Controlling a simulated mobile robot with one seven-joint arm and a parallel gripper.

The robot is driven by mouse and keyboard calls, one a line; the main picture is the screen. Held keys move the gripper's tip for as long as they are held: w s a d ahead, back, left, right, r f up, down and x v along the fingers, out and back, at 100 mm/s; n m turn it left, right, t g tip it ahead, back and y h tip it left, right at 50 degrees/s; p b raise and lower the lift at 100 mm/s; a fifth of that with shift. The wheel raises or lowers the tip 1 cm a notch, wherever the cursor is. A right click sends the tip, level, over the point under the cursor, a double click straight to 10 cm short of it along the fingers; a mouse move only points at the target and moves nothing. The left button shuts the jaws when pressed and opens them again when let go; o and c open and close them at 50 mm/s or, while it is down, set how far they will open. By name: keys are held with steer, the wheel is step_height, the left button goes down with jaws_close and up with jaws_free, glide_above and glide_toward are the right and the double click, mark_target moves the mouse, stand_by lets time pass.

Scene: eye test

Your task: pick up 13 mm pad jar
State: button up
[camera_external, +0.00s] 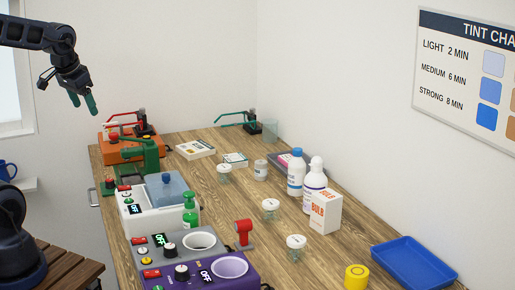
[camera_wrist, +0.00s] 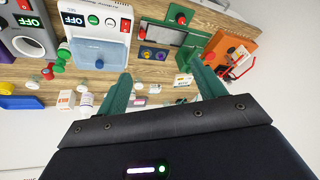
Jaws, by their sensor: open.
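Several small clear jars with white lids stand on the wooden bench in the external view: a front jar (camera_external: 296,249), a middle jar (camera_external: 270,211), a back-left jar (camera_external: 224,174) and a back-right jar (camera_external: 261,170). Their lid markings are too small to read, so I cannot tell which is the 13 mm pad jar. My gripper (camera_external: 83,104) is open and empty, high in the air at the upper left, well away from the jars. In the wrist view its two green fingers (camera_wrist: 163,90) are spread apart with nothing between them.
White bottles (camera_external: 296,173), a bulb box (camera_external: 325,212), a blue tray (camera_external: 414,263) and a yellow roll (camera_external: 356,277) line the bench's right side. Machines, including a purple heater (camera_external: 215,275) and an orange unit (camera_external: 118,152), fill the left side. Bare wood (camera_external: 235,205) shows between.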

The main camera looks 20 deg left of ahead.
steer(key=w+d+f+m, duration=0.1)
steer(key=w+d+m, duration=0.1)
steer(key=w+d, duration=0.35)
steer(key=w+d+f+m, duration=0.2)
steer(key=w+d, duration=0.1)
steer(key=d, duration=0.5)
steer(key=m+g+h, duration=0.4)
steer(key=m, duration=0.6)
glide_toward(294, 239)
steer(key=f, duration=0.1)
steer(key=x, duration=1)
steer(key=shift+w+d+f, duration=0.1)
steer(key=shift+d+f, duration=0.2)
steer(key=c, duration=1.1)
